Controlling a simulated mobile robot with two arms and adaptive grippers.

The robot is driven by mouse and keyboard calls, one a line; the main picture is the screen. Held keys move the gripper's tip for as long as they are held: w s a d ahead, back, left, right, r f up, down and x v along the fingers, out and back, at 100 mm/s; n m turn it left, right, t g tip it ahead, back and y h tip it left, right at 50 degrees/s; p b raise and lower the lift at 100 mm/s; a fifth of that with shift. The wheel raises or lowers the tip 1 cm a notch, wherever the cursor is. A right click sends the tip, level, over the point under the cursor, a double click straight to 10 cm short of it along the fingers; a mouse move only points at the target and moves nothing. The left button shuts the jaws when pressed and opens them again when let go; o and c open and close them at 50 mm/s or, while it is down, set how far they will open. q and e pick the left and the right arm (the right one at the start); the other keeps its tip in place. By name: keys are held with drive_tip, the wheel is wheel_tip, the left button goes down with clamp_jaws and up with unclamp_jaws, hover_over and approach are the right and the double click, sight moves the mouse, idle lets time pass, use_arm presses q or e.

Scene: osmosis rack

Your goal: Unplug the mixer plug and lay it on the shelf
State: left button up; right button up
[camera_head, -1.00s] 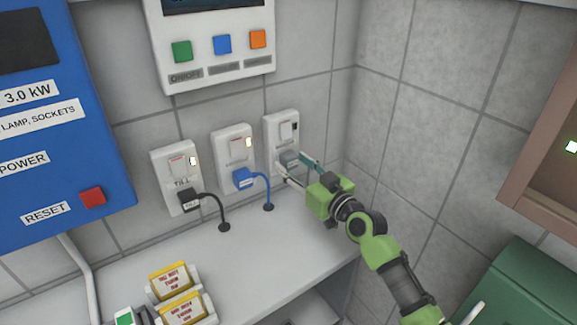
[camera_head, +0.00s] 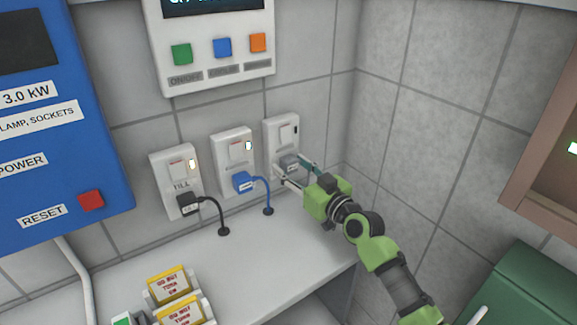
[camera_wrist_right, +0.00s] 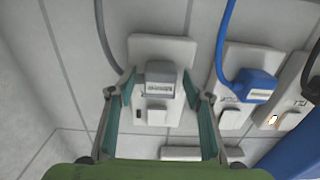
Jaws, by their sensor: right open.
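A grey plug (camera_head: 289,162) sits in the rightmost wall socket (camera_head: 281,136); its label is too small to read. The plug (camera_wrist_right: 158,82) and its grey cable (camera_wrist_right: 108,45) show in the right wrist view. My right gripper (camera_head: 295,170) is open at this plug. In the right wrist view, its two teal fingers (camera_wrist_right: 158,75) stand on either side of the plug, with a small gap visible on each side. The white shelf (camera_head: 250,256) lies below the sockets. My left gripper is not in view.
A blue plug (camera_head: 243,182) and a black plug (camera_head: 190,204) sit in the neighbouring sockets, with cables running down to the shelf. Yellow-and-white signs (camera_head: 170,285) stand at the shelf's front left. A side wall (camera_head: 420,140) closes the right. The shelf's middle is clear.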

sight(293, 167)
idle(0.6)
clamp_jaws()
drive_tip(key=shift+d, duration=0.1)
drive_tip(key=shift+p+v, duration=0.55)
drive_tip(key=shift+v, duration=0.95)
drive_tip(key=shift+p+v, duration=0.45)
drive_tip(key=shift+v, duration=0.95)
drive_tip(key=shift+s, duration=0.15)
